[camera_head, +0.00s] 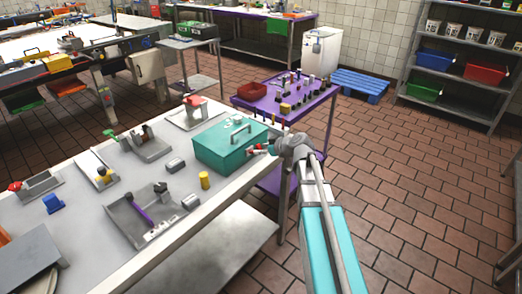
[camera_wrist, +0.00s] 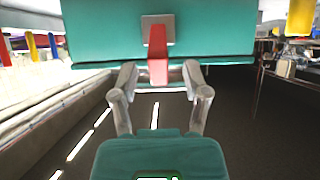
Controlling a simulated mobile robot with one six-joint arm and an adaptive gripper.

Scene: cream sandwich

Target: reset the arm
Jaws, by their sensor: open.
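My arm reaches up from the bottom of the head view. My gripper (camera_head: 262,149) is beside the right side of a teal box (camera_head: 222,146) with a handle on its lid, which stands on the grey table. In the wrist view my gripper (camera_wrist: 160,74) shows its two fingers apart. The teal box (camera_wrist: 100,32) fills the top of that view. A red latch (camera_wrist: 158,70) on a grey plate hangs from it between the fingers. I cannot tell whether either finger touches the latch.
The grey table (camera_head: 95,235) holds several fixtures, a yellow cylinder (camera_head: 204,180) and a grey tray (camera_head: 130,215). A purple cart (camera_head: 285,105) with small parts stands behind my gripper. Shelves (camera_head: 465,85) with bins are far right. Open tiled floor lies on the right.

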